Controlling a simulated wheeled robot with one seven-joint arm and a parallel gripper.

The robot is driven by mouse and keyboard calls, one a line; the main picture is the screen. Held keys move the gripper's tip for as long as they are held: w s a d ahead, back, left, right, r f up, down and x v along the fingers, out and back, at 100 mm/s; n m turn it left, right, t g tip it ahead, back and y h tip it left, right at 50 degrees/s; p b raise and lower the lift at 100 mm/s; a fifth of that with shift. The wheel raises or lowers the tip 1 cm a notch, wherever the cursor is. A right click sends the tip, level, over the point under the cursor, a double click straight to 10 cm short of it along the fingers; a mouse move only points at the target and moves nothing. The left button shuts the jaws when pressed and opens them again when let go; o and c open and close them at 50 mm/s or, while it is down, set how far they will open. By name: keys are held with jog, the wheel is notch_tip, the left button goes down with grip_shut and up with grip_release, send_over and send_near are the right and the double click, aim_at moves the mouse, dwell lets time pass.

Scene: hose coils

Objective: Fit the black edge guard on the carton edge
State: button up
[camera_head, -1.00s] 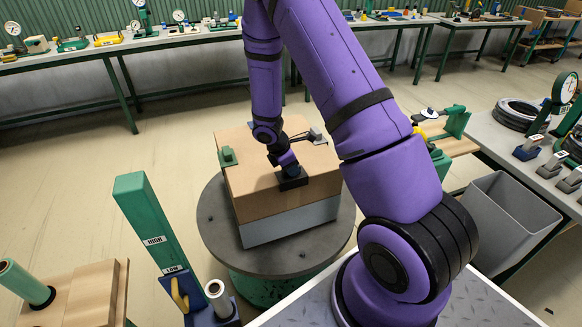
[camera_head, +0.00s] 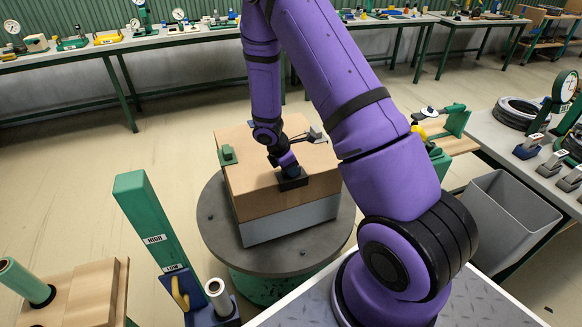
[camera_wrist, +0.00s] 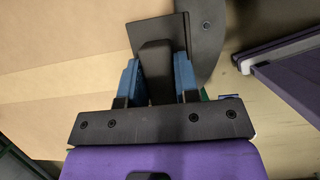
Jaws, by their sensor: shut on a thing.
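The carton (camera_head: 262,197) is a brown box on a grey layer, standing on a round dark turntable (camera_head: 215,215). The black edge guard (camera_head: 293,184) is at the carton's near top edge, right of its middle. My gripper (camera_head: 290,172) is above it, shut on it. In the wrist view, the guard (camera_wrist: 155,60) shows a thick block between my blue fingertips (camera_wrist: 158,78) and a thin plate beyond. The carton's cardboard (camera_wrist: 60,75) fills the left of that view. Whether the guard sits fully on the edge or just over it, I cannot tell.
A green piece (camera_head: 228,155) sits at the carton's left top edge, and a grey-and-black fitting (camera_head: 317,136) is at its far right. A green post (camera_head: 150,225) stands front left. A grey bin (camera_head: 500,220) is at right. Open floor lies left of the turntable.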

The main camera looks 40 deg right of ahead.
jog(key=shift+f, duration=0.15)
jog(key=o, duration=1)
jog(key=v, duration=0.8)
dwell(1.7)
dwell(0.4)
jog(key=s+v, duration=0.1)
jog(key=v, duration=0.9)
jog(key=shift+w+r, duration=0.4)
jog(key=shift+w, duration=0.1)
jog(key=shift+a, duration=0.15)
